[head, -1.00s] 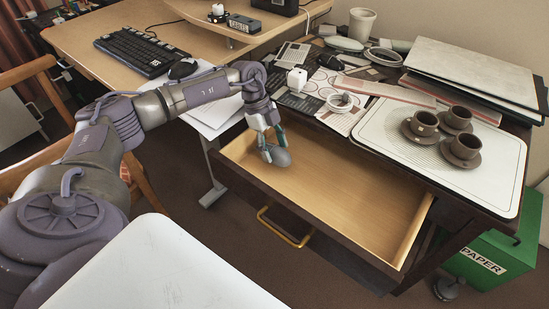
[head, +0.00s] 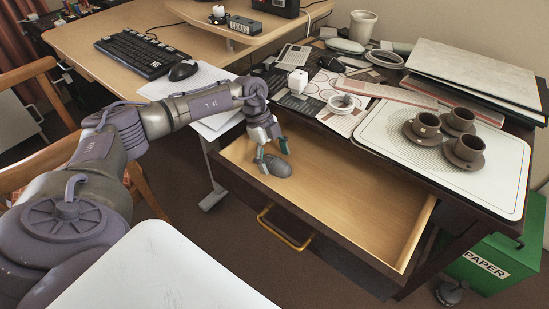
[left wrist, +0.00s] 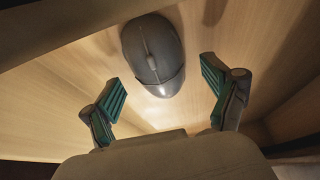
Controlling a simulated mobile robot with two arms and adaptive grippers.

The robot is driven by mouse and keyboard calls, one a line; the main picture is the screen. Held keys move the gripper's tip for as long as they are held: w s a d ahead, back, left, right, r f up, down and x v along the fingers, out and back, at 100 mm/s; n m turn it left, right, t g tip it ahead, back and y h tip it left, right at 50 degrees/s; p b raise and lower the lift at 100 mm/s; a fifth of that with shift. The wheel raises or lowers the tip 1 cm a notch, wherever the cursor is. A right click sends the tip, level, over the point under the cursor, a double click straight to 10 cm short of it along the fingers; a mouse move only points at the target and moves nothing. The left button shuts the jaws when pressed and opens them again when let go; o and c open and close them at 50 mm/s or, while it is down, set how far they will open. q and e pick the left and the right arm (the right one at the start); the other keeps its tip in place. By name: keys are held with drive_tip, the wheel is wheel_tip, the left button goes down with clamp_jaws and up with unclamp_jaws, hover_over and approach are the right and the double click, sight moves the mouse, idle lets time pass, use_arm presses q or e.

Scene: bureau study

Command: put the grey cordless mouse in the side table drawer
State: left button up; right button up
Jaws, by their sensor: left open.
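The grey cordless mouse (head: 278,167) lies on the floor of the open side table drawer (head: 345,195), near its left end. It also shows in the left wrist view (left wrist: 153,55), beyond the fingertips. My left gripper (head: 272,155) is open, just above the mouse in the drawer. In the left wrist view its two green-padded fingers (left wrist: 160,95) are spread wide apart, with the mouse between and past them, and no finger appears to touch it. My right gripper is not in view.
The side table top holds a white tray (head: 375,150) with several brown cups, papers and a white tape roll (head: 342,103). A black mouse (head: 183,70) and keyboard (head: 138,52) are on the desk. A green paper bin (head: 480,262) stands right. The rest of the drawer is empty.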

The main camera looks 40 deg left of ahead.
sight(274, 157)
use_arm(q)
drive_tip(key=shift+r, duration=0.35)
drive_tip(key=shift+p+v, duration=0.4)
drive_tip(key=shift+v, duration=0.85)
drive_tip(key=p+v, duration=0.1)
drive_tip(key=v, duration=0.8)
drive_tip(key=shift+p, duration=0.35)
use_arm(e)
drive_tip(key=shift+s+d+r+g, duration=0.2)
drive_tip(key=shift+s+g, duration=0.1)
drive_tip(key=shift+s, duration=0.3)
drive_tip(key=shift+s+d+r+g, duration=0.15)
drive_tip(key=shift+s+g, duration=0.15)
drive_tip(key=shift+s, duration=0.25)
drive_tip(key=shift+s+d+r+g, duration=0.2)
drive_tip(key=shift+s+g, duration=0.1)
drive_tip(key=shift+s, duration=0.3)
